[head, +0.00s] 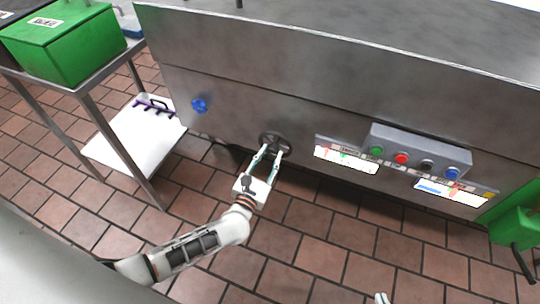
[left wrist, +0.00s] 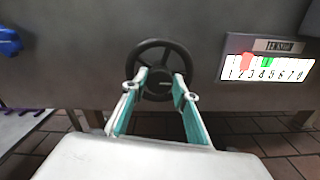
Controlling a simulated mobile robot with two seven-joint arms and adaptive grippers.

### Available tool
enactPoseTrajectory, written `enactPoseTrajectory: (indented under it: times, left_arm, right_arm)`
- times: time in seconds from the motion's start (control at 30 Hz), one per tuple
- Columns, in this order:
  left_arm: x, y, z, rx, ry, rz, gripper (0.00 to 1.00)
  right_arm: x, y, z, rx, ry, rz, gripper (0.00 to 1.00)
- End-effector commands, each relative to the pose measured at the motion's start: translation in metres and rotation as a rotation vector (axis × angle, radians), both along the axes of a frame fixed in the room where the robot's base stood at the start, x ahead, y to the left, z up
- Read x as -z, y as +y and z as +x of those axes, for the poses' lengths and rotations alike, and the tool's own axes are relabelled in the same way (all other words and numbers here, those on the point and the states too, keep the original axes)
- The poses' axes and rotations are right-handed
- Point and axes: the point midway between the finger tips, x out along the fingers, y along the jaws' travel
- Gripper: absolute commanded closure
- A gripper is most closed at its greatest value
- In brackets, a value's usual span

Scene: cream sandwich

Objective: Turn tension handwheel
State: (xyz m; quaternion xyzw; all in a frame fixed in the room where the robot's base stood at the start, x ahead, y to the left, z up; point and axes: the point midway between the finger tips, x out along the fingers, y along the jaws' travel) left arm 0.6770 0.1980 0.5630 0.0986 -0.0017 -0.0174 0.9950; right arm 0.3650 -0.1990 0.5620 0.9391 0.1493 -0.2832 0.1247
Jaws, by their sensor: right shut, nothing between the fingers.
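The dark tension handwheel (head: 275,144) is mounted on the front of the steel machine. It also shows in the left wrist view (left wrist: 162,68), as a ring with spokes and a hub. My left gripper (head: 270,152) is open in front of the wheel. In the left wrist view its two fingertips (left wrist: 160,80) overlap the lower part of the wheel, one on each side of the hub. I cannot tell whether they touch the wheel. Only the tip of my right gripper (head: 381,298) shows at the bottom edge, shut and away from the machine.
A numbered tension scale (left wrist: 266,68) with red and green marks is right of the wheel. A blue knob (head: 200,105) is to its left. A button box (head: 418,150) is further right. A steel table (head: 105,75) with a green box (head: 68,45) stands left.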

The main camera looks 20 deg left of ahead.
Motion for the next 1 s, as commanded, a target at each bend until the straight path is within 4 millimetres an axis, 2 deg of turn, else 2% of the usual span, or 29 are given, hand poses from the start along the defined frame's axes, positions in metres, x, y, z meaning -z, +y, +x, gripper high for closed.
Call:
enactPoseTrajectory:
  times: [0.47,0.67,1.0]
  left_arm:
    - [-0.0004,0.0001,0.0002,-0.002,-0.002,0.06,0.93]
    - [-0.0007,0.0,0.0003,-0.003,-0.007,0.19,0.93]
    - [-0.0014,-0.001,0.001,-0.004,-0.019,0.507,0.93]
  right_arm:
    - [-0.0013,0.0003,0.0007,0.0,-0.002,0.001,1.0]
    - [-0.0034,0.0002,0.0019,0.0,-0.006,0.0,1.0]
    - [-0.002,-0.0011,0.002,0.001,-0.004,-0.004,1.0]
